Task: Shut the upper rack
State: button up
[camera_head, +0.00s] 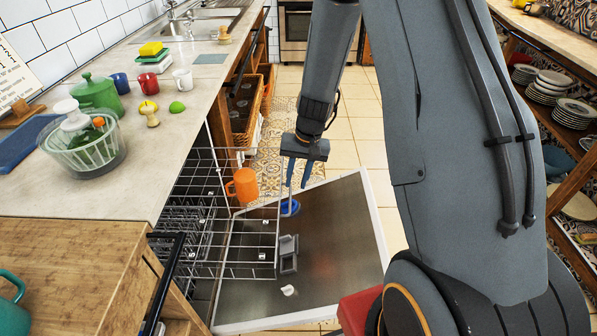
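The upper rack (235,262), a grey wire frame, is pulled out of the dishwasher under the counter, above its opened door (335,235). An orange mug (243,186) sits at the rack's far side. My gripper (298,186) points down near the rack's far front corner, to the right of the mug. Its two blue fingers are apart with nothing seen between them. I cannot tell whether a finger touches the rack wire. The rack's rear part is hidden under the counter.
A blue round item (289,207) shows below my gripper. The counter (165,190) holds a green pot (97,95), a salad spinner (84,145) and several mugs. Wicker baskets (247,108) are beyond the dishwasher. Shelves with plates (575,112) stand at right. Tiled floor (345,125) lies between.

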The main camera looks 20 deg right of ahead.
notch_tip(320, 180, up, 5)
jog(key=s+p, duration=0.1)
jog(key=s, duration=0.1)
jog(key=shift+s+a+r+n+p, duration=0.15)
jog(key=shift+s+a+n+p, duration=0.15)
jog(key=shift+s+p, duration=0.1)
